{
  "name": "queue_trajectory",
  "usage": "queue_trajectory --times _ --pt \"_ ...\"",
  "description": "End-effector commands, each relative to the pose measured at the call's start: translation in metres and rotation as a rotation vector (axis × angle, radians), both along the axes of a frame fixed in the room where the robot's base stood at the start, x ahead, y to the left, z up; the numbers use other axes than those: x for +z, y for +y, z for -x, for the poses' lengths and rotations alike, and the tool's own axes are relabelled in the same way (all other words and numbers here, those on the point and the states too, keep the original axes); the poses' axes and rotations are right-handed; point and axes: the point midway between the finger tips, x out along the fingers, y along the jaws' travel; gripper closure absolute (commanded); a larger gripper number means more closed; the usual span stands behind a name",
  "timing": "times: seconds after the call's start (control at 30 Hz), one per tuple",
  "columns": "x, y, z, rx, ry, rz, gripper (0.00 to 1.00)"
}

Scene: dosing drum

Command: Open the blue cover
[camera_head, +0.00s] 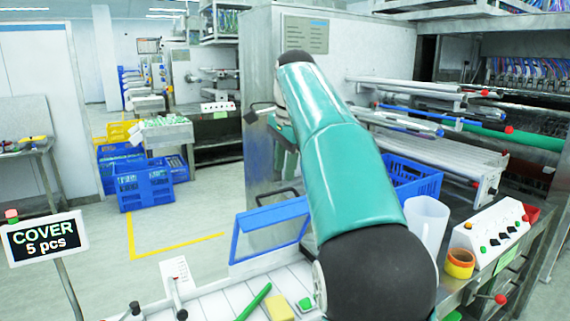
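The blue cover (270,215) is a blue frame around a see-through pane. It stands raised and tilted at the back of a white slatted bed (213,303), left of my arm. Its right end is partly hidden by my arm. A dark handle shows just above its top edge. My teal arm with black joints fills the middle of the view, reaching up and then back behind itself. My gripper's fingers are hidden behind the arm, so I cannot see whether they touch anything.
A green stick (253,302) and yellow block (280,307) lie on the bed. A clear jug (426,222), control box (488,235) and blue crate (425,184) are right of my arm. A COVER sign (44,239) stands left. Floor beyond is partly clear.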

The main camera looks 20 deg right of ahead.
Motion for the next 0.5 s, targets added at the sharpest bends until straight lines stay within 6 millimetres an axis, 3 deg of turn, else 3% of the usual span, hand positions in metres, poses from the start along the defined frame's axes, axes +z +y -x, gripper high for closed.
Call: queue_trajectory --times 0.2,0.37,0.5 --pt "0.000 0.000 0.000 0.000 0.000 0.000 0.67" --pt "-0.001 -0.001 0.000 0.007 -0.023 -0.009 0.97" --pt "-0.010 -0.006 -0.003 0.037 -0.131 -0.042 1.00"
